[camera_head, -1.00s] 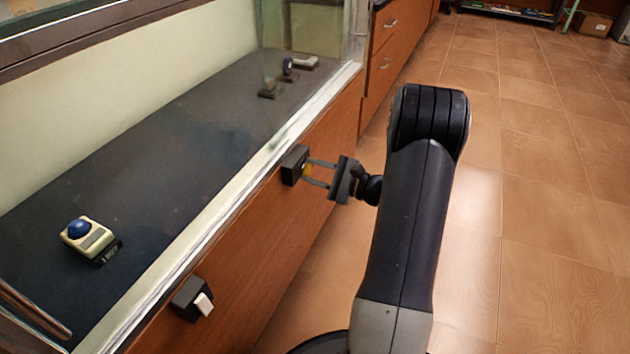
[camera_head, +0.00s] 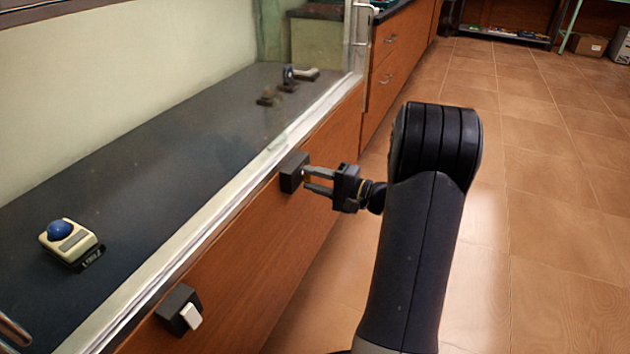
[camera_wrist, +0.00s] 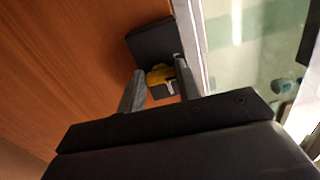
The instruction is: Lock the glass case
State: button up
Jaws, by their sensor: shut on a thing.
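The glass case (camera_head: 215,210) has a wooden front panel below its pale glass edge. A black lock block (camera_head: 293,171) sits on that panel; it also shows in the wrist view (camera_wrist: 152,40). My gripper (camera_head: 306,178) is at this block, its two fingers pointing at the block's face. In the wrist view my gripper (camera_wrist: 158,72) is shut on a small yellow thing (camera_wrist: 160,74), apparently a key, with a silvery part beside it. It lies against the block; how deep it sits is hidden. In the head view the fingers hide the yellow thing.
A second black block with a white switch (camera_head: 180,310) is on the panel, nearer. Inside the case are a beige device with a blue ball (camera_head: 70,242) and small items (camera_head: 288,82) at the far end. Wooden drawers (camera_head: 388,60) stand beyond. Tiled floor (camera_head: 550,200) is open to the right.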

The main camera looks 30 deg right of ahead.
jog(key=shift+n, duration=0.3)
dwell(0.4)
jog(key=o, duration=1)
jog(key=p+v, duration=0.3)
jog(key=v, duration=0.7)
jog(key=shift+s+d, duration=0.25)
jog(key=shift+s, duration=0.05)
